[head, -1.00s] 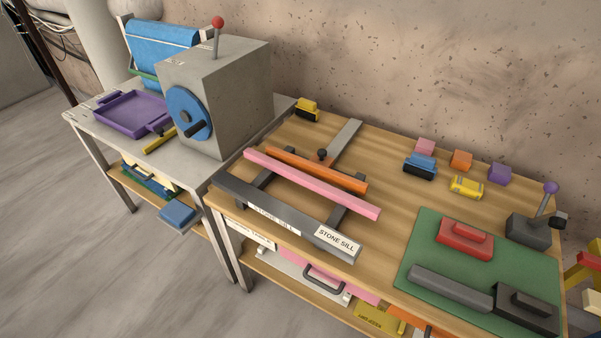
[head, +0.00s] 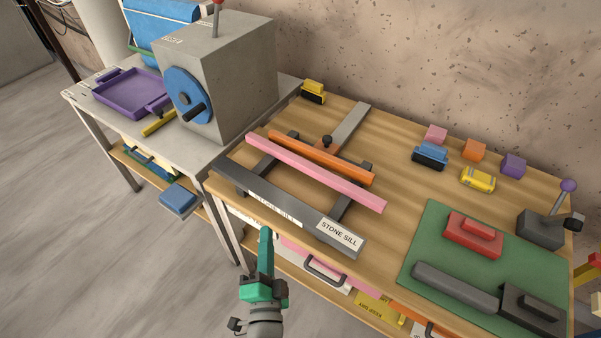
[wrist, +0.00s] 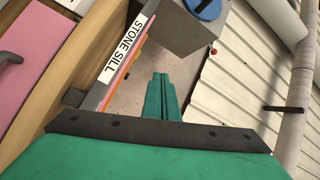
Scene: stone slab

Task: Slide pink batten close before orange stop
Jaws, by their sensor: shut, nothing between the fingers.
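The pink batten (head: 315,172) lies across the dark rails on the wooden table, parallel to the grey stone sill (head: 290,212) and behind it. The orange stop (head: 320,158) is a bar just behind the batten, with a narrow gap that looks wider at the left than I can measure. My green gripper (head: 265,232) is shut and empty, in front of the table's front edge and apart from the batten. In the wrist view my shut fingers (wrist: 161,78) point past the sill, with thin pink and orange edges showing beyond its label.
A grey box with a blue wheel (head: 187,95) stands on the left table beside a purple tray (head: 130,93). Small coloured blocks and toy cars sit at the back right. A green mat (head: 420,245) holds a red block (head: 473,233) and dark tools.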

